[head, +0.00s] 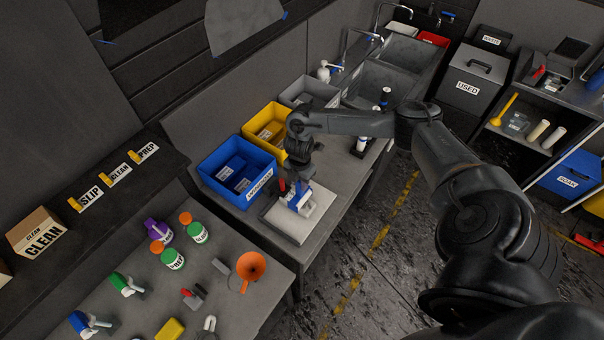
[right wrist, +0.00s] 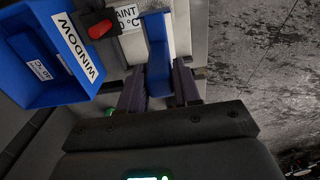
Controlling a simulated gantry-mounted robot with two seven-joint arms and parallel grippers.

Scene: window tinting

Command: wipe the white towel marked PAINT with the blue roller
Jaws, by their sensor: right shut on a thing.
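The blue roller (right wrist: 158,50) is between the fingers of my right gripper (right wrist: 158,88) in the right wrist view, and the gripper is shut on it. In the head view my right gripper (head: 298,190) points down over the pale towel (head: 285,222) on the bench beside the blue bin. In the right wrist view a white label (right wrist: 126,16) with "AINT" and "°C" readable shows by the roller. The pale surface (right wrist: 193,28) lies beyond the roller. I cannot tell whether the roller touches the towel. The gripper hides part of the towel. My left gripper is not in view.
The blue bin (head: 210,178), marked WINDOW in the right wrist view (right wrist: 22,88), stands close left of my gripper. A red-and-black object (right wrist: 100,29) is between bin and roller. A yellow bin (head: 249,128) is behind.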

